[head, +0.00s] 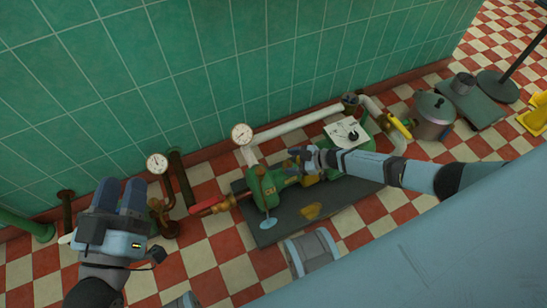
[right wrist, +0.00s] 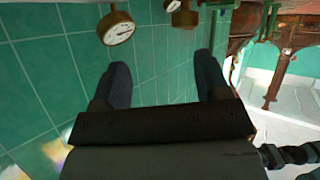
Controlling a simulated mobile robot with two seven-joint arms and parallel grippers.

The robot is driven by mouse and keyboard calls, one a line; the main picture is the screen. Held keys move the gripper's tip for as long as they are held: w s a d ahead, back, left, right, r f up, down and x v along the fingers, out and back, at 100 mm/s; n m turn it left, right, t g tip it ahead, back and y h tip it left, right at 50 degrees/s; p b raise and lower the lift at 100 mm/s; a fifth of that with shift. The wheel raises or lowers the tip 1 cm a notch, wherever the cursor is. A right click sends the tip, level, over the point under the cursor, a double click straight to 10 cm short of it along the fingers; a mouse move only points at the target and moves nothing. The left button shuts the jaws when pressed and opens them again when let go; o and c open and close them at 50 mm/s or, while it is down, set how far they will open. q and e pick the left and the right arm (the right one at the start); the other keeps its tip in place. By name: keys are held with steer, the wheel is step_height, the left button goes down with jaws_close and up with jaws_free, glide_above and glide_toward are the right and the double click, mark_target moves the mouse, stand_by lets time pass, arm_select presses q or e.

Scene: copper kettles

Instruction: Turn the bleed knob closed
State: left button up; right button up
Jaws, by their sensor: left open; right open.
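A green pump set (head: 265,187) stands on a dark base plate on the floor by the tiled wall. I cannot tell for sure which part is the bleed knob. A pale blue disc (head: 268,223) sits low at the pump's front, and a dark knob (head: 352,135) is on a white panel (head: 340,128). My right gripper (head: 292,160) is over the pump; its open, empty fingers (right wrist: 163,78) also show in the right wrist view, with tiles between them. My left gripper (head: 121,196) is open and empty at the left, away from the pump.
Gauges (head: 242,133) (head: 157,163) stand on pipes by the wall; a gauge (right wrist: 117,28) also shows in the right wrist view. A red lever (head: 207,204), a yellow lever (head: 400,128) and a metal pot (head: 433,115) flank the pump.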

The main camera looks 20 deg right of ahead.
mark_target(262, 170)
steer(key=shift+g+y, duration=0.5)
steer(key=shift+y, duration=0.2)
steer(key=b+x, duration=0.1)
steer(key=x, duration=0.2)
steer(key=s+a+b+x, duration=0.1)
steer(key=b+x, duration=0.1)
steer(key=x, duration=0.2)
steer(key=s+b+x, duration=0.1)
steer(key=b+x, duration=0.1)
steer(key=x, duration=0.2)
steer(key=shift+a+r, duration=0.15)
steer(key=shift+a, duration=0.1)
steer(key=shift+w+a+b, duration=0.25)
steer(key=shift+a+b, duration=0.05)
steer(key=shift+a, duration=0.1)
arm_select(q)
step_height(262, 170, down, 8)
steer(key=d+g, duration=0.1)
steer(key=g, duration=0.2)
steer(key=shift+w+d+m, duration=0.25)
steer(key=shift+m, duration=0.05)
steer(key=shift+r, duration=0.1)
